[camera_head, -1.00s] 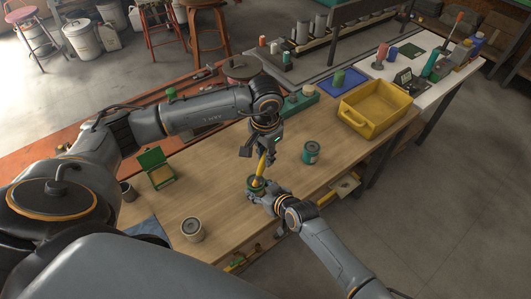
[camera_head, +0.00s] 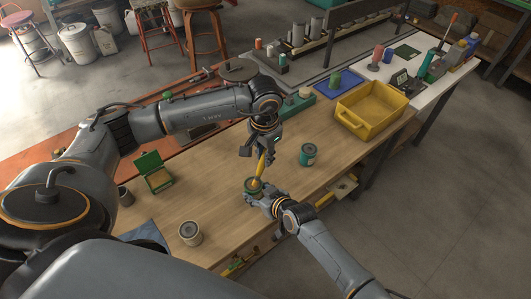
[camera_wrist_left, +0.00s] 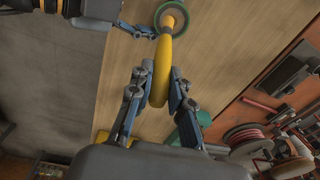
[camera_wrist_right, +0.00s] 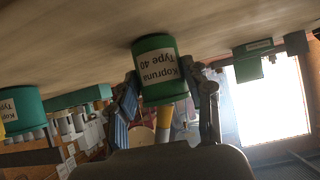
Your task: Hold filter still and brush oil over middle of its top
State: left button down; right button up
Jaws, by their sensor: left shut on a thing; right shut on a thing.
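The filter (camera_head: 249,192) is a short green and white canister, upright on the wooden table; its label reads "Kopruna Type 40" in the right wrist view (camera_wrist_right: 156,72). My right gripper (camera_head: 257,199) is shut on its side. My left gripper (camera_head: 264,152) is above it, shut on the handle of a yellow brush (camera_head: 261,166). The brush points down, slightly tilted. In the left wrist view, the brush (camera_wrist_left: 160,78) ends within the filter's green rim (camera_wrist_left: 184,10), around the middle of its top. Whether the bristles touch, and any oil, I cannot tell.
A similar green can (camera_head: 308,155) stands to the right. A grey can (camera_head: 190,233) and an open green box (camera_head: 155,172) are to the left. A yellow bin (camera_head: 372,111) is at the right end of the wooden table (camera_head: 225,195). Bare wood lies between them.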

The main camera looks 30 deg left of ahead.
pick_arm(q)
jog(key=shift+s, duration=0.55)
pick_arm(e)
jog(key=shift+d+f, duration=0.1)
pick_arm(q)
jog(key=shift+w, duration=0.95)
jog(key=shift+s+f, duration=0.1)
jog(key=shift+s, duration=0.9)
jog(key=shift+a, duration=0.85)
dwell(1.2)
